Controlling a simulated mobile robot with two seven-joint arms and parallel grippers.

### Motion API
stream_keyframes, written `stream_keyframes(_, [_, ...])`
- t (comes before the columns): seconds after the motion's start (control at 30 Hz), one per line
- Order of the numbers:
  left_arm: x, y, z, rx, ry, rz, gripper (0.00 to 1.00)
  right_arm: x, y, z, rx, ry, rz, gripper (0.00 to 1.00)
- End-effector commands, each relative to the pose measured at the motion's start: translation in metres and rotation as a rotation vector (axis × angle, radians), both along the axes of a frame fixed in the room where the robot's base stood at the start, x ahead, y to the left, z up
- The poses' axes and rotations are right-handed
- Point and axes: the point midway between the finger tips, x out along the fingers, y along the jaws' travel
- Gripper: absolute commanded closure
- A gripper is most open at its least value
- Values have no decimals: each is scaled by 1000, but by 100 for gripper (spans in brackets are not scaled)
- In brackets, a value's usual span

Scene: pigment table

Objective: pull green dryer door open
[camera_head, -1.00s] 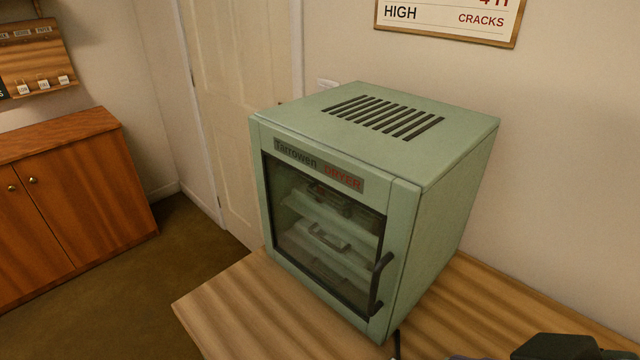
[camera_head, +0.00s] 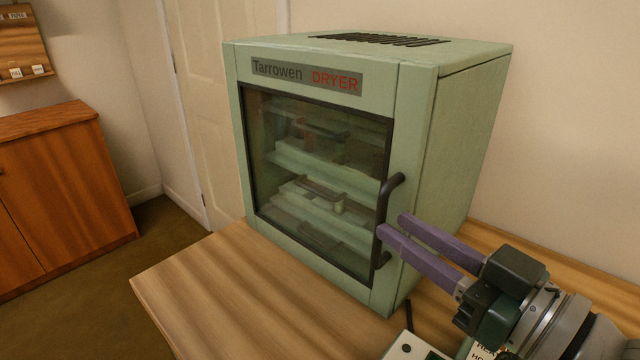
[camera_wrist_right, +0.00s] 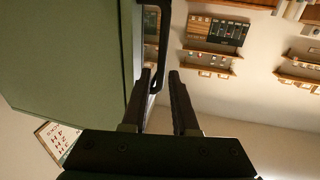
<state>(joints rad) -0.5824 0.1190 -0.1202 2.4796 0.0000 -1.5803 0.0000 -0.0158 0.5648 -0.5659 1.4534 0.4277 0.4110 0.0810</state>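The green dryer (camera_head: 455,140) stands on the wooden table with its glass door (camera_head: 315,175) shut. Trays show dimly behind the glass. A dark vertical bar handle (camera_head: 393,186) is on the door's right side. My right gripper (camera_head: 390,222) has its two purple fingers apart and empty, with the tips close to the handle. My left gripper is not in view.
The wooden table (camera_head: 215,290) is clear in front of the dryer's left part. A light device (camera_head: 412,346) with dark parts sits at the table's bottom edge, below my right gripper. A wooden cabinet (camera_head: 70,190) stands at the far left, apart from the table.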

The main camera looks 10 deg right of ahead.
Motion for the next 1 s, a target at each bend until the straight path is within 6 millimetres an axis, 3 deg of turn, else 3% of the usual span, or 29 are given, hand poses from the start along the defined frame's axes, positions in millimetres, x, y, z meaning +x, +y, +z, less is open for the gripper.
stream_keyframes(0.3, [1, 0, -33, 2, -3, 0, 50, 52, 26, -4, 2, -2, 0, 73])
stream_keyframes(0.5, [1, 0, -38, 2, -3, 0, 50, 65, 33, -1, 0, 0, 0, 73])
stream_keyframes(0.73, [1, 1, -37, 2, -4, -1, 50, 65, 34, 0, -1, 2, 0, 73])
stream_keyframes(1.0, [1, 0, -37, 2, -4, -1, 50, 65, 33, 0, -1, 2, 0, 100])
